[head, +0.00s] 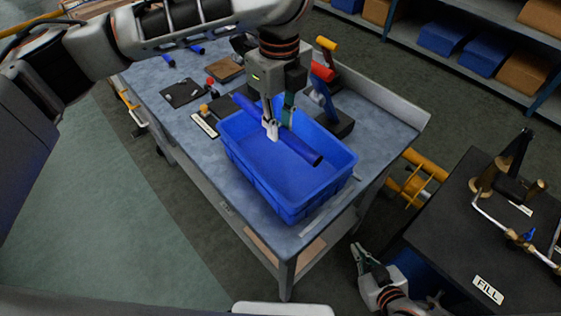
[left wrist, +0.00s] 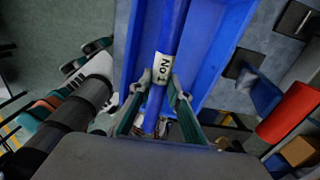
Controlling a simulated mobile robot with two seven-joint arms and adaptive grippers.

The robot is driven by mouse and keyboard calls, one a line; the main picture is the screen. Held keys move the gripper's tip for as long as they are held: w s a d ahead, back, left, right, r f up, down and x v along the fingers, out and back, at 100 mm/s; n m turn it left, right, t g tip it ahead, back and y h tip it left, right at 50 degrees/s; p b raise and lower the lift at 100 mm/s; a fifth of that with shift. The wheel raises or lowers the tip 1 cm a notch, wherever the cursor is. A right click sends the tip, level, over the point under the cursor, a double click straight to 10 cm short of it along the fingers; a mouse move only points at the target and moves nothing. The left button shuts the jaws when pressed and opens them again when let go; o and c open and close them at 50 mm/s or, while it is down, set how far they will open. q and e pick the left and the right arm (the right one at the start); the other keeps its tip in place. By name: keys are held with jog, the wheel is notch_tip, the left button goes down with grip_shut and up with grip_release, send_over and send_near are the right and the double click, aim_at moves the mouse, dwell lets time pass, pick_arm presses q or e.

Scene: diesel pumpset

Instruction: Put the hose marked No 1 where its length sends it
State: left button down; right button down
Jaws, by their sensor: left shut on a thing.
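The blue hose (head: 302,149) is held slantwise over the blue crate (head: 288,205) on the bench. My left gripper (head: 278,124) is shut on the hose, one finger on each side. In the left wrist view the hose (left wrist: 173,30) runs between the fingers, and its white label reads No 1 (left wrist: 163,68). The hose's near end hangs above the crate's inside; its other end reaches the crate's back left rim. I cannot tell whether it touches the crate. My right gripper (head: 368,262) is low at the bottom right, apart from the bench, its finger opening unclear.
The bench (head: 185,130) holds black fixtures, small blue pieces (head: 168,61), a white label plate (head: 204,124) and a red cylinder (head: 322,71) behind the crate. A black table (head: 447,225) with a FILL label (head: 488,290) and pipework stands right. Shelves with bins (head: 441,38) are behind.

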pick_arm(q)
jog(key=b, duration=0.2)
send_over(280, 172)
notch_tip(280, 172, down, 10)
jog(key=shift+r, duration=0.25)
jog(key=shift+f, duration=0.7)
notch_tip(280, 172, down, 3)
jog(key=shift+f+b, duration=0.1)
jog(key=shift+b, duration=0.3)
jog(key=c, duration=1.9)
grip_release()
